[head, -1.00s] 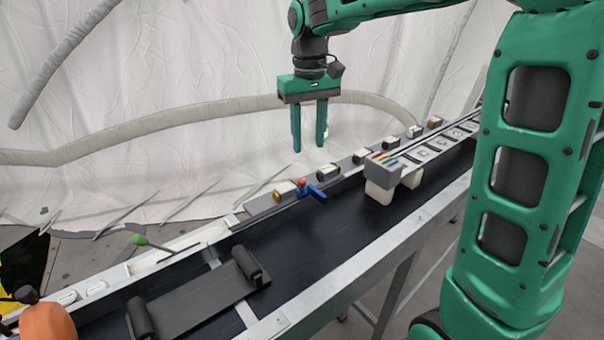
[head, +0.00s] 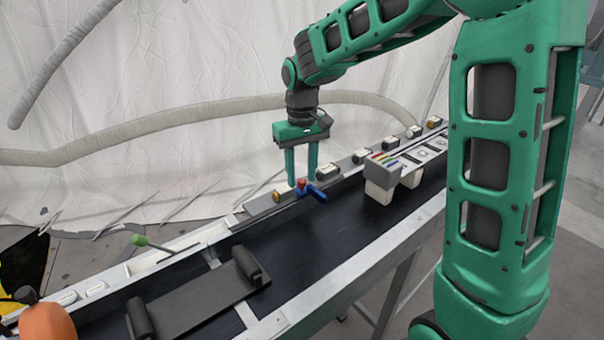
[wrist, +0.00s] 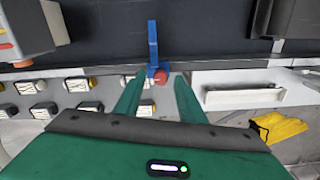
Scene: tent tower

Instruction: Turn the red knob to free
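The red knob (head: 302,183) is a small red piece beside a blue lever (head: 317,192) on the far rail of the conveyor. In the wrist view the red knob (wrist: 160,77) shows just beyond and between the fingertips, with the blue lever (wrist: 153,45) reaching away over the dark belt. My gripper (head: 301,184) points down, its green fingers apart, with the tips close around or just above the knob. In the wrist view my gripper (wrist: 157,82) is open with a gap between the fingers. Whether the fingers touch the knob cannot be told.
The dark belt (head: 300,232) runs diagonally. A grey block with coloured strips (head: 378,172) stands on white supports to the right. Several small switch boxes (head: 328,172) line the far rail. A green-tipped lever (head: 139,240) and an orange round part (head: 47,322) are at left.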

